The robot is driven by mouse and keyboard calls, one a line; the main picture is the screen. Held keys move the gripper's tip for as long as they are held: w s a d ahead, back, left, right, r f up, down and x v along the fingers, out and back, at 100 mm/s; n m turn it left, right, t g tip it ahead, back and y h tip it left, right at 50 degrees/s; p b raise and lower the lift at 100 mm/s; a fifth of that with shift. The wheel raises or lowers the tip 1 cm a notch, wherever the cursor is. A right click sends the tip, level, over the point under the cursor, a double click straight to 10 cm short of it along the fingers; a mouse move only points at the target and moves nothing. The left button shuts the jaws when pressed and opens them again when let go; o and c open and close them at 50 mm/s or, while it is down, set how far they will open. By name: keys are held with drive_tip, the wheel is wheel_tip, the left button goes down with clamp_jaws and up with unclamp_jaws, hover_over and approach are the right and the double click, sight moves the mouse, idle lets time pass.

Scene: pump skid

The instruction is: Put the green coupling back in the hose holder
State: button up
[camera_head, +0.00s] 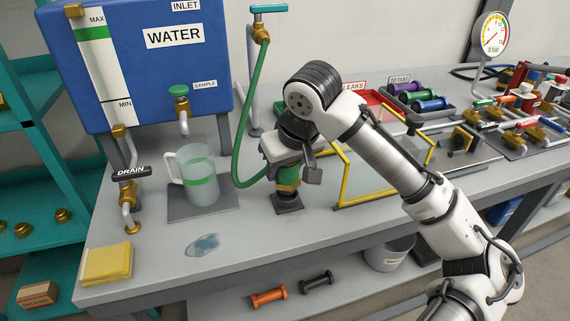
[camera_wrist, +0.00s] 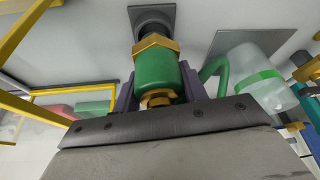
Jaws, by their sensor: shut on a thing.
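The green coupling (camera_wrist: 156,74) has a green body with brass ends and is upright; it also shows in the head view (camera_head: 288,180). The green hose (camera_head: 240,150) runs from it up to a brass fitting on a stand pipe. My gripper (camera_wrist: 157,88) is shut on the coupling's sides, and it also shows from above in the head view (camera_head: 289,172). The hose holder (camera_head: 287,204), a dark socket on a square plate, is directly below the coupling; in the wrist view its plate (camera_wrist: 168,14) lies beyond the brass end. I cannot tell whether that end is inside the socket.
A clear jug (camera_head: 201,178) stands on a dark plate left of the holder. A yellow frame (camera_head: 342,180) with a clear panel stands close on the right. A puddle (camera_head: 203,244) and a yellow sponge (camera_head: 107,263) are at the front left. The front bench is otherwise clear.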

drive_tip(key=shift+f+b, duration=0.8)
drive_tip(key=shift+f, duration=0.65)
drive_tip(key=o, duration=1.1)
drive_tip(key=v, duration=1.4)
drive_tip(key=shift+p, duration=0.4)
drive_tip(key=shift+s+f, duration=0.1)
drive_tip(key=shift+f, duration=0.05)
